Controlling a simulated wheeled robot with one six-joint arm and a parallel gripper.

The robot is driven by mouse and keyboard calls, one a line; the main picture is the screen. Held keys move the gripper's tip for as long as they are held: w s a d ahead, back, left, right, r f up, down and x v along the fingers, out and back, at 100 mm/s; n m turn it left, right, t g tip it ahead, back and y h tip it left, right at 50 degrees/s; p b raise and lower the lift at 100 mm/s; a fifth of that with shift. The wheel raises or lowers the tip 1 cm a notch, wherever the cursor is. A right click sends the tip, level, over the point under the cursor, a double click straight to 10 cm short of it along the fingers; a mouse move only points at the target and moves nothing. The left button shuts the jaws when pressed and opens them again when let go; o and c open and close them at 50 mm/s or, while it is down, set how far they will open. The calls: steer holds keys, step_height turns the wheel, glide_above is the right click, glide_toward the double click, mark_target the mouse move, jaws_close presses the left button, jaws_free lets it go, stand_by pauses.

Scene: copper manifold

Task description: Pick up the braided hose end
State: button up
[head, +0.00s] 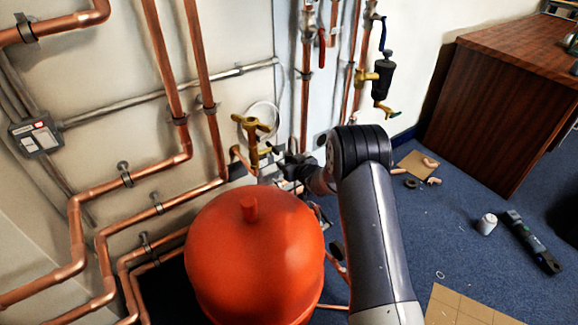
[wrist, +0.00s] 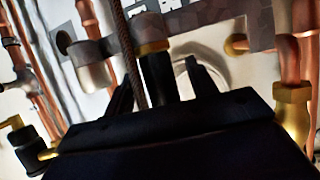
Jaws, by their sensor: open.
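In the wrist view a thin, dark braided hose (wrist: 124,50) runs down from the top edge and passes between the fingers of my gripper (wrist: 160,82), close to the left finger. Its lower end is hidden behind the gripper body. My gripper is open, and I cannot tell whether the hose touches a finger. A dark cylinder with a brass collar (wrist: 153,47) also shows between the fingers. In the head view my gripper (head: 282,172) is at the pipework behind the red tank, small and partly hidden; I cannot make out the hose there.
The red tank (head: 255,250) stands close to the left of my arm. Copper pipes (head: 160,125) cover the wall. A brass valve (head: 252,128) is just above my gripper. A wooden cabinet (head: 500,100) stands at the right. Blue floor with a few loose items is otherwise open.

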steer(key=shift+x, duration=1.3)
steer(key=c, duration=1.1)
steer(key=shift+r, duration=0.15)
steer(key=shift+c, duration=0.2)
